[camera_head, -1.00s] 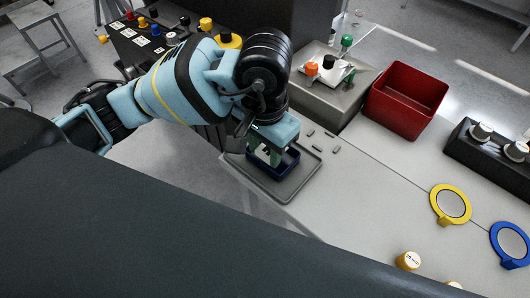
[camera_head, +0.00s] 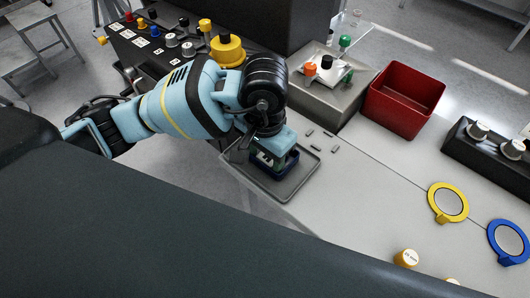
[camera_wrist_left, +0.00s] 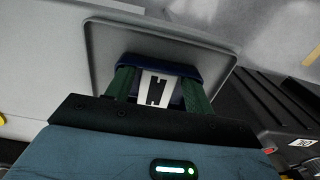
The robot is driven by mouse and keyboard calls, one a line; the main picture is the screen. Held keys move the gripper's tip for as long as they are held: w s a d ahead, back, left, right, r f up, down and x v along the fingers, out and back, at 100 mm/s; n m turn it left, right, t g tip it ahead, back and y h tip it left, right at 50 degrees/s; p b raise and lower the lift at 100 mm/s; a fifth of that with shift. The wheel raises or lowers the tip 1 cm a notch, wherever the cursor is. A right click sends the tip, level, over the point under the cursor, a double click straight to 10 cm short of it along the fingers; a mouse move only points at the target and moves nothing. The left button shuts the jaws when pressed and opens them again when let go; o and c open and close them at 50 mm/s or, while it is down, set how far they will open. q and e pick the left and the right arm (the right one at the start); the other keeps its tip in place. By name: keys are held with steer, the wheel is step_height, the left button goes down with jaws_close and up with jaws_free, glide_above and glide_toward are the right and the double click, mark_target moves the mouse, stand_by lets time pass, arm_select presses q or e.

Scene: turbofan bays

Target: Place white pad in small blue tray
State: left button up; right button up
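The small blue tray (camera_head: 292,163) sits on a grey mat-like tray near the table's left edge. It also shows in the left wrist view (camera_wrist_left: 150,63), partly hidden by my gripper. My left gripper (camera_head: 268,160) points down into the blue tray. In the left wrist view its two green fingers (camera_wrist_left: 158,88) stand on either side of the white pad (camera_wrist_left: 158,91), which bears a black mark, and appear shut on it. The pad is at the blue tray's opening; whether it touches the tray floor is hidden. My right gripper is out of view.
The larger grey tray (camera_head: 288,191) lies under the blue tray. Several small grey pieces (camera_head: 315,147) lie beside it. A grey box with coloured knobs (camera_head: 325,90) and a red bin (camera_head: 402,100) stand behind. Yellow (camera_head: 447,203) and blue rings (camera_head: 510,243) lie at the right.

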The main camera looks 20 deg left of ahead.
mark_target(265, 160)
arm_select(q)
steer(key=shift+o, duration=0.5)
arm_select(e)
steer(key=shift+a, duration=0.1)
arm_select(q)
steer(key=shift+r, duration=0.1)
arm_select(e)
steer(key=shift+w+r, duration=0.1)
arm_select(q)
steer(key=shift+r, duration=0.25)
step_height(265, 160, up, 12)
steer(key=shift+f+p, duration=0.15)
steer(key=shift+p, duration=0.15)
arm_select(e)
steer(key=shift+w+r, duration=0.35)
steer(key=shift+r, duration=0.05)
